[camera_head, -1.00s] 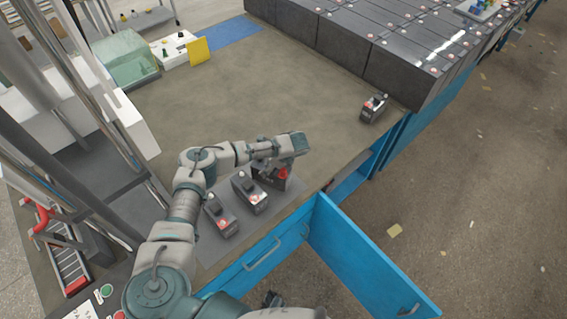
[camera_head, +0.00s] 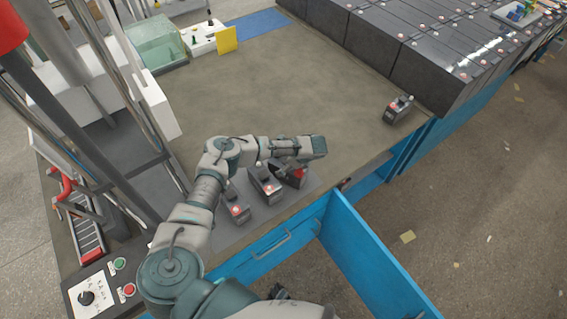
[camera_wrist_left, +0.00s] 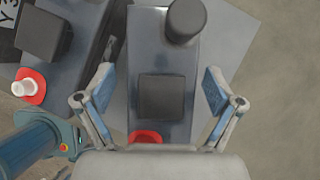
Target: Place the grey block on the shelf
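Three dark grey blocks with red and white caps stand in a row on a grey mat (camera_head: 234,236) on the worktop: a near-left block (camera_head: 235,206), a middle block (camera_head: 265,185) and a far-right block (camera_head: 293,179). My left gripper (camera_head: 293,163) is over the far-right block and hides part of it. In the left wrist view, the left gripper (camera_wrist_left: 158,80) is open, with one finger on each side of a grey block (camera_wrist_left: 160,97). Gaps show between the fingers and the block. I cannot tell which surface is the shelf.
Another similar block (camera_head: 398,110) stands alone near the worktop's right edge. A long row of dark batteries (camera_head: 425,55) is at the back right. A blue door (camera_head: 370,260) stands open at the front. The worktop middle (camera_head: 290,85) is clear.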

